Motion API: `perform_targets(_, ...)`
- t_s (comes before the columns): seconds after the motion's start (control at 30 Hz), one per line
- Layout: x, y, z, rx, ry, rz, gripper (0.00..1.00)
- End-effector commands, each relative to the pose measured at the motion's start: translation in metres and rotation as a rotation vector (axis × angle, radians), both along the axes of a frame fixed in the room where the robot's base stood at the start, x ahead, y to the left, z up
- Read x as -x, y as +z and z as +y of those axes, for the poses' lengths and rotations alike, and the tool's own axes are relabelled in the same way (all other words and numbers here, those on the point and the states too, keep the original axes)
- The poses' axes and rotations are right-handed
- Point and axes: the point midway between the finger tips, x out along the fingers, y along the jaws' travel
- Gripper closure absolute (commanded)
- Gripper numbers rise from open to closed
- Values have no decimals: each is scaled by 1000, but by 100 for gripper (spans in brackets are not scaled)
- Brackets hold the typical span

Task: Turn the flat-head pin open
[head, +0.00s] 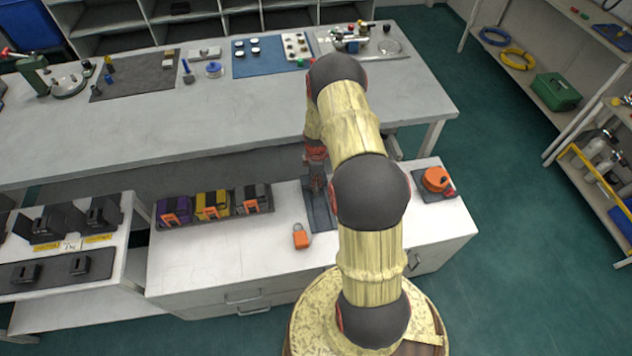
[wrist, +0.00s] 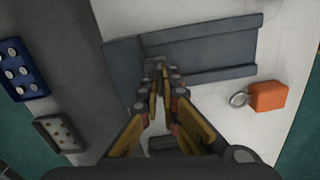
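My gripper (head: 316,172) points down over a dark grey plate (head: 320,217) on the white cabinet top, partly hidden by my arm in the head view. In the wrist view my gripper (wrist: 160,84) has its fingers close together, with a narrow gap between them. Their tips are at a small dark piece at the edge of the grey plate (wrist: 205,74). This may be the flat-head pin, but it is too small and covered to tell. Whether the fingers touch or hold it cannot be seen.
An orange padlock (head: 301,240) lies beside the plate; it also shows in the wrist view (wrist: 268,96). A holder with purple, yellow and grey blocks (head: 213,207) stands to the left. An orange round part (head: 436,179) is to the right. The long bench (head: 210,118) lies behind.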

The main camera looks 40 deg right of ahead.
Motion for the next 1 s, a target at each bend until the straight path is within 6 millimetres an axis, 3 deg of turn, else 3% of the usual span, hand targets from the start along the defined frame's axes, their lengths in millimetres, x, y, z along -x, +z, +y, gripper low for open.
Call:
perform_targets(0.17,4,-4,2,-4,-1,6,100)
perform_targets(0.2,4,-4,2,-4,-1,6,94)
perform_targets(0.5,2,-2,1,-1,-2,3,77)
perform_targets(0.83,0,2,0,0,-2,0,77)
perform_targets(1.0,0,23,0,1,-2,-2,77)
